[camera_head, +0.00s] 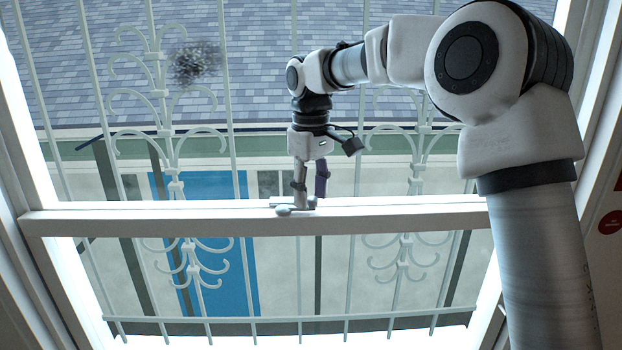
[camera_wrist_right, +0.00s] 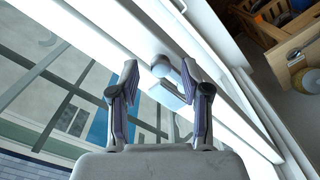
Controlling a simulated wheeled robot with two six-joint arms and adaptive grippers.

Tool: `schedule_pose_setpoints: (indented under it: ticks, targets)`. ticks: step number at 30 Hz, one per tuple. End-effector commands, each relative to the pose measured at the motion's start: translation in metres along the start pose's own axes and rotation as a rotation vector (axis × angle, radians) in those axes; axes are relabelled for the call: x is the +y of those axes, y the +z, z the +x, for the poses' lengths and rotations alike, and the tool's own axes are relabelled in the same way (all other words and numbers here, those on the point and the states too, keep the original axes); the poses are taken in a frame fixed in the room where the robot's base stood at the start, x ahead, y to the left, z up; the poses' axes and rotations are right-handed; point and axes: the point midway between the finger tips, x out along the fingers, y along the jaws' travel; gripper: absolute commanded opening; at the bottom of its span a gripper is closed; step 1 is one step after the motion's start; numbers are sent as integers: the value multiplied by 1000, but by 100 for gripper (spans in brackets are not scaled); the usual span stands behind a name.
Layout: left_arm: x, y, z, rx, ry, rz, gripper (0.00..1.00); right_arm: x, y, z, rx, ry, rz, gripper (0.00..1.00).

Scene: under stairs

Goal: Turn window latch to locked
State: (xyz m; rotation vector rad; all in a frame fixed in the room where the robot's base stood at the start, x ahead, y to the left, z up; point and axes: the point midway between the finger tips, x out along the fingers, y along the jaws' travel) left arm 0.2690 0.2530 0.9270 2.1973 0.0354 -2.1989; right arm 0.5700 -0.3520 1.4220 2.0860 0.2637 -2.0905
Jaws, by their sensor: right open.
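The window latch (camera_head: 293,208) is a small light-grey piece on the white horizontal window rail (camera_head: 150,221), near its middle. In the right wrist view the latch (camera_wrist_right: 168,90) shows as a pale block with a rounded knob, between and just beyond my fingertips. My right gripper (camera_head: 309,190) points down at the rail, close above the latch. In the right wrist view the right gripper (camera_wrist_right: 166,92) is open, with a finger on either side of the latch. I cannot tell whether a finger touches it. My left gripper is not in view.
White scrolled bars (camera_head: 170,140) stand behind the window glass. A white side frame (camera_head: 22,150) edges the window at left. A red round sign (camera_head: 611,222) is at the far right. Wooden furniture (camera_wrist_right: 268,25) shows at the upper right of the wrist view.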

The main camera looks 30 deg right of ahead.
Motion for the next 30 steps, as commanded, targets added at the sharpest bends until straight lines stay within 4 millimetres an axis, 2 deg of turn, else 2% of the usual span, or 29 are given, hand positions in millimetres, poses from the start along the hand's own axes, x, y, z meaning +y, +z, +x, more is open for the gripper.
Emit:
schedule_pose_setpoints:
  ticks: [5, 12, 15, 19, 30]
  targets:
    - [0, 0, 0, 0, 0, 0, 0, 0, -2, -32, 4, 3, 0, 47]
    - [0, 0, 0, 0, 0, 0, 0, 1, -3, -92, 3, 1, 0, 47]
    - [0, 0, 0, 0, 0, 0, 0, 1, -4, -107, 0, 1, -1, 47]
    - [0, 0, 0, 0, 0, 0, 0, 0, -3, -115, -2, 0, -1, 47]
    - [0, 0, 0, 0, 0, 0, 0, 1, -3, -115, -2, -1, -1, 47]
